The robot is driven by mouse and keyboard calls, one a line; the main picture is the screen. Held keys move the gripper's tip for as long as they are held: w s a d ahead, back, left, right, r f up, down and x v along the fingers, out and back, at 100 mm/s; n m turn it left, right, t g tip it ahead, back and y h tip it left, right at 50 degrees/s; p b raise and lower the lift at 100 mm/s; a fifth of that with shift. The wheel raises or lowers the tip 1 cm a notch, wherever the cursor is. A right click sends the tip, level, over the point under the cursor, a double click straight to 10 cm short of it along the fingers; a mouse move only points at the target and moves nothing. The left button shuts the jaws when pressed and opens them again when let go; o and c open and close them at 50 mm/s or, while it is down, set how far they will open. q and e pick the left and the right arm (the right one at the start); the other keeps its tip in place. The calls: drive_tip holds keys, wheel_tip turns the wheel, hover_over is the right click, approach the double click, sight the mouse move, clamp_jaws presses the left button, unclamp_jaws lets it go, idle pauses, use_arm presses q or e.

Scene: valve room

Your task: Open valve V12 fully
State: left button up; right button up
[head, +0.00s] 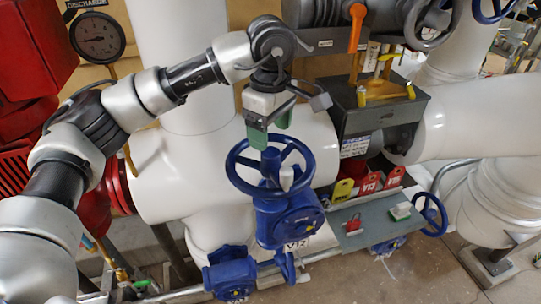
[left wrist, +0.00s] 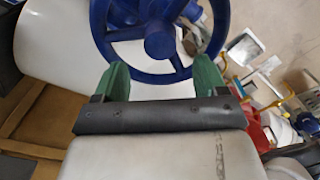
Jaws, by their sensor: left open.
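Valve V12 has a blue spoked handwheel (head: 232,168) on a blue gear housing (head: 290,222). A V12 tag (head: 297,244) hangs below the housing. In the left wrist view the handwheel's hub (left wrist: 160,45) is ahead of the fingers, with the rim curving across the gap between them. My left gripper (head: 270,130) is open with green fingers, pointing down at the far side of the wheel. The fingers (left wrist: 162,78) look close to the rim; I cannot tell if they touch it. Nothing is held. My right gripper is not in view.
A grey shelf (head: 375,232) right of the valve holds a red padlock (head: 353,223) and a small green-white block (head: 400,211). Yellow and red tags (head: 368,183) stand behind it. A second blue valve (head: 231,272) sits below. White pipes surround the wheel.

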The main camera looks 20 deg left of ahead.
sight(271, 153)
use_arm(q)
drive_tip(key=shift+f, duration=0.1)
wheel_tip(271, 153, down, 7)
drive_tip(key=b, duration=0.5)
drive_tip(key=shift+b, duration=0.4)
drive_tip(key=shift+s, duration=0.15)
drive_tip(key=shift+d+f, duration=0.1)
drive_tip(key=shift+f, duration=0.05)
drive_tip(key=c, duration=1)
